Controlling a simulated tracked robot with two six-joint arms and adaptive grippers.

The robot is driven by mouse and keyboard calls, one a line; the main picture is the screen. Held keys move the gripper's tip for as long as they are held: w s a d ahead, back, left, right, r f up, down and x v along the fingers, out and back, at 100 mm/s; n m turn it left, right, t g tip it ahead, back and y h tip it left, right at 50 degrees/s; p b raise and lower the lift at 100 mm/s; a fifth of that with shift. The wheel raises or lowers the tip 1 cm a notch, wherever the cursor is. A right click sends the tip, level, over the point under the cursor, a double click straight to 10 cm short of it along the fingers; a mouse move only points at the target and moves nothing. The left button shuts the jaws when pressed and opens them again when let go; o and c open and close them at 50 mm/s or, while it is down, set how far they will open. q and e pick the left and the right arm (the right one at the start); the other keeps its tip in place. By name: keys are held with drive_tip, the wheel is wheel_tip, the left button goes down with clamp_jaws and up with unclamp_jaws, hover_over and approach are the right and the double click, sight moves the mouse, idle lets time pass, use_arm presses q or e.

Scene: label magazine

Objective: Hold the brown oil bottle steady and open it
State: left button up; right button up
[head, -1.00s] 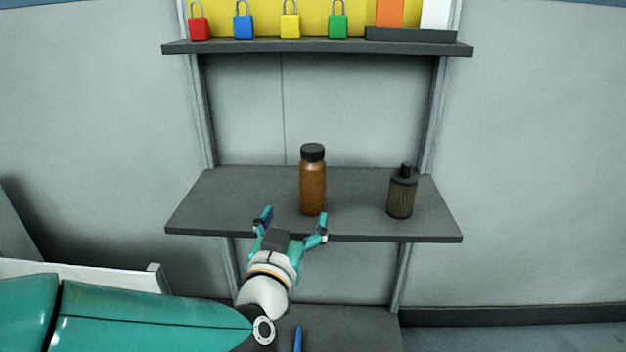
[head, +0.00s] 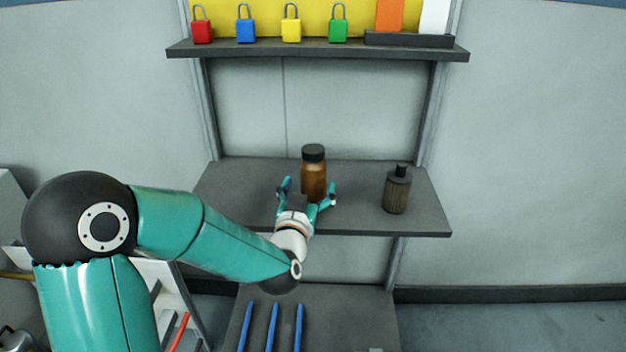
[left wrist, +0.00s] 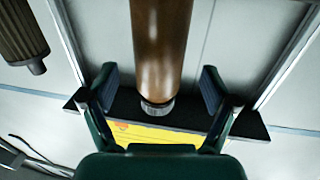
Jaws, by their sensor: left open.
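The brown oil bottle (head: 314,178) stands upright on the middle shelf, its dark cap (head: 313,152) on top. My left gripper (head: 309,193) is open at the near side of the bottle, with one finger to each side of it. In the left wrist view the bottle (left wrist: 161,45) runs down between the open fingers (left wrist: 158,92), and a gap shows on each side. That view is turned over, so the cap (left wrist: 157,106) points downward in it. My right gripper is in neither view.
A dark ribbed bottle (head: 397,192) stands to the right on the same shelf (head: 240,205). The upper shelf (head: 320,50) carries several coloured padlocks. Blue rods (head: 272,328) lie on the lower surface. The shelf between the two bottles is clear.

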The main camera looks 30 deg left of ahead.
sight(310, 184)
use_arm(q)
drive_tip(key=shift+x, duration=1.95)
drive_tip(key=c, duration=1.6)
drive_tip(key=shift+o, duration=0.2)
wheel_tip(310, 184, up, 20)
drive_tip(key=p, duration=0.6)
drive_tip(key=o, duration=0.7)
clamp_jaws()
